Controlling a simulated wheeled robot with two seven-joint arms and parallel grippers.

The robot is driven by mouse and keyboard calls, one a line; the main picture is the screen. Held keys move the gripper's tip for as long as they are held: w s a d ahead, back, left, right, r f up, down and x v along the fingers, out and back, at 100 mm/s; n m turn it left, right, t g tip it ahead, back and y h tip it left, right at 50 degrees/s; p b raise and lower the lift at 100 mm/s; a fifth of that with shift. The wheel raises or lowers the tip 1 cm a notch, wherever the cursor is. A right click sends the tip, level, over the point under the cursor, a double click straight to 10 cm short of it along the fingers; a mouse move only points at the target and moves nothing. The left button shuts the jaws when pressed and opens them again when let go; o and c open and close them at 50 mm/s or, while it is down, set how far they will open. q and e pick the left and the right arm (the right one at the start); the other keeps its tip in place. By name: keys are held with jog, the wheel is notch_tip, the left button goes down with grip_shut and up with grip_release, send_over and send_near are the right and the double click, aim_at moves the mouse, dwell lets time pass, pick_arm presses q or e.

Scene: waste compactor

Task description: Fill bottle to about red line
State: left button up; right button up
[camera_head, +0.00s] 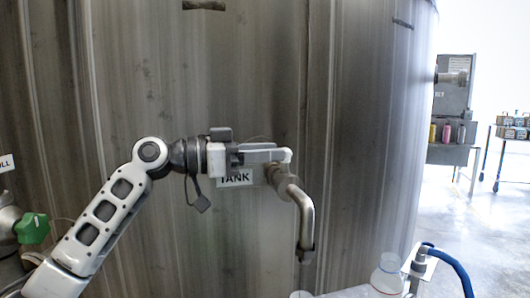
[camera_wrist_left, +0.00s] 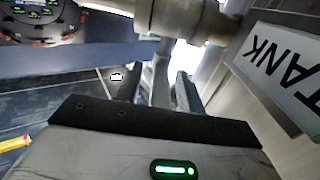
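My left gripper (camera_head: 283,156) is in front of the tank, beside the top of the metal outlet pipe (camera_head: 306,215), which bends downward. In the left wrist view its two dark fingers (camera_wrist_left: 160,82) stand apart, with a metal pipe part showing between them. Whether they touch it is unclear. A pale pipe fitting (camera_wrist_left: 185,17) is just beyond. My right gripper is not in view.
The large metal tank (camera_head: 370,130) fills the background, with a TANK label (camera_head: 235,178) behind my gripper. A green valve knob (camera_head: 33,228) is at the left. A blue hose (camera_head: 450,262) curves beside the bottle. Shelves with coloured bottles (camera_head: 447,132) stand far right, beyond open floor.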

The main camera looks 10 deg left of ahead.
pick_arm(q)
jog(key=b+v, duration=0.2)
jog(key=v, duration=1.4)
dwell(0.5)
